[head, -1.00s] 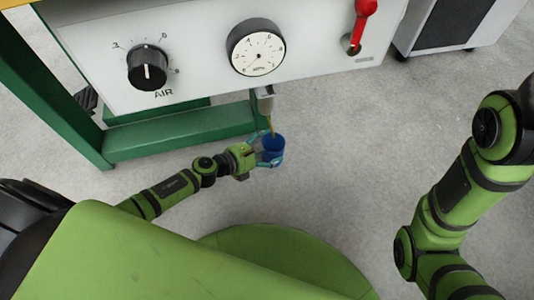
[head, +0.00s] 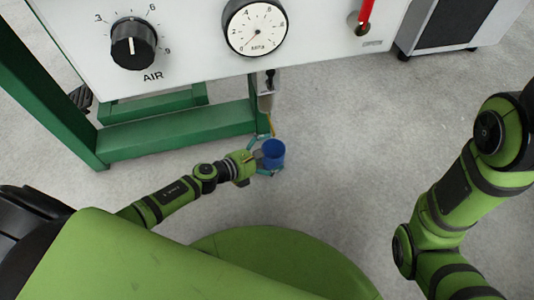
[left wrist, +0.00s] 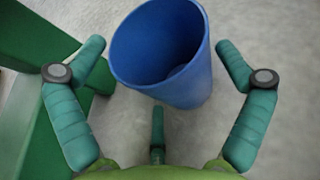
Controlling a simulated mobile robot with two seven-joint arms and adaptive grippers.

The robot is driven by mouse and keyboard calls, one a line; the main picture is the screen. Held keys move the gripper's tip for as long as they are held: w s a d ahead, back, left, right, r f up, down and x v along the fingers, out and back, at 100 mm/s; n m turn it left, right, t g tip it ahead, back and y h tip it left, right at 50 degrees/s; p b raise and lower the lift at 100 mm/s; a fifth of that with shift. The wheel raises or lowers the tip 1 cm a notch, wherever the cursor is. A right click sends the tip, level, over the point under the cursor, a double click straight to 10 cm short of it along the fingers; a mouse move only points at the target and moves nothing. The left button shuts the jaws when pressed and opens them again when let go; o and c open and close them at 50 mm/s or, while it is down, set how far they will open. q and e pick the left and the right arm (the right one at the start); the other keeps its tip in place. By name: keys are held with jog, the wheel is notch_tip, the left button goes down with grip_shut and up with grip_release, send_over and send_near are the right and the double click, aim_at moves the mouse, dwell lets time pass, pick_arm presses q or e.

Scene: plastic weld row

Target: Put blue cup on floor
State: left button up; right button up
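The blue cup (head: 273,156) is in front of the green machine frame, just below the nozzle. It also fills the upper middle of the left wrist view (left wrist: 165,60), tilted there, its open mouth showing and no contents visible. My left gripper (head: 268,156) is around the cup, with a finger on either side. In the left wrist view (left wrist: 158,50) both side fingers are apart from the cup's wall, with narrow gaps, and a third finger is below it. Whether the cup touches the floor I cannot tell. My right gripper is out of view.
The machine's white panel (head: 190,50) with a dial, gauge and red lever stands above, on a green frame (head: 180,132). A nozzle (head: 267,95) with a yellow tip hangs over the cup. The grey floor (head: 350,150) to the right is clear.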

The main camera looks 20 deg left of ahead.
pick_arm(q)
jog(key=shift+r+p, duration=0.3)
jog(key=p+v, duration=0.3)
jog(key=v, duration=0.9)
jog(key=shift+f, duration=0.2)
